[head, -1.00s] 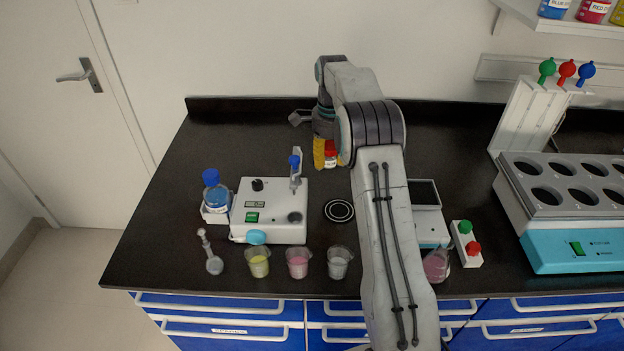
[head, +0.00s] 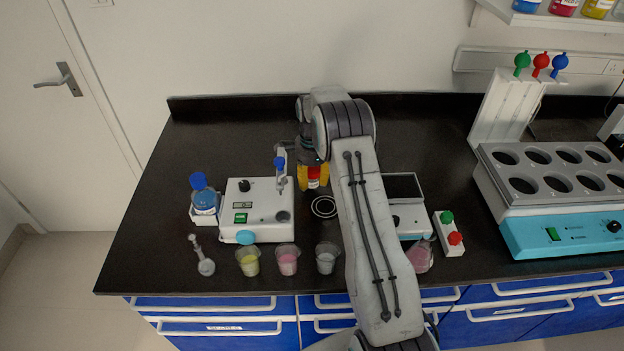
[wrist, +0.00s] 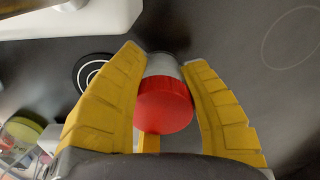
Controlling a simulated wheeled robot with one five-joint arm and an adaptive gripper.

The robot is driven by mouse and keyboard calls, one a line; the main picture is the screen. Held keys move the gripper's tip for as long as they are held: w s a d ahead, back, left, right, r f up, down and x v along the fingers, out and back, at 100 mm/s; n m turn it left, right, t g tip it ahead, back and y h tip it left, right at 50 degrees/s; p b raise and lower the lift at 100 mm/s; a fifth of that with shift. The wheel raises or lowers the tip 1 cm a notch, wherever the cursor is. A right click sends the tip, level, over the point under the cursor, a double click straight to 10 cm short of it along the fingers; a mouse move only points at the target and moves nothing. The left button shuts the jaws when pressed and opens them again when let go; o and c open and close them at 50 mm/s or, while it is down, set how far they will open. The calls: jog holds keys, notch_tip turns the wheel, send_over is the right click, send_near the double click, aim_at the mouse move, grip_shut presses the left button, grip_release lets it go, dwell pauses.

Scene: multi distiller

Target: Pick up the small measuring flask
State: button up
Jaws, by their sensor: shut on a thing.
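My gripper (head: 314,181) is shut on a small red-capped bottle (head: 313,174) with a white label, behind the black ring plate. In the wrist view, the yellow fingers (wrist: 168,100) press both sides of its grey body, and the red cap (wrist: 164,105) faces the camera. A small clear flask (head: 205,266) with a long thin neck is at the front left of the bench, apart from my gripper. I cannot tell which of these is the small measuring flask.
A white stirrer device (head: 256,213) and a blue-capped bottle (head: 204,201) are left of my gripper. Cups with yellow (head: 247,262), pink (head: 288,262) and clear (head: 326,259) contents line the front. A teal-fronted block (head: 550,200) fills the right. Bare bench lies behind the stirrer.

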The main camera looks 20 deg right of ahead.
jog(key=shift+f, duration=0.85)
jog(key=shift+f, duration=0.15)
jog(key=o, duration=1.2)
jog(key=shift+c, duration=0.2)
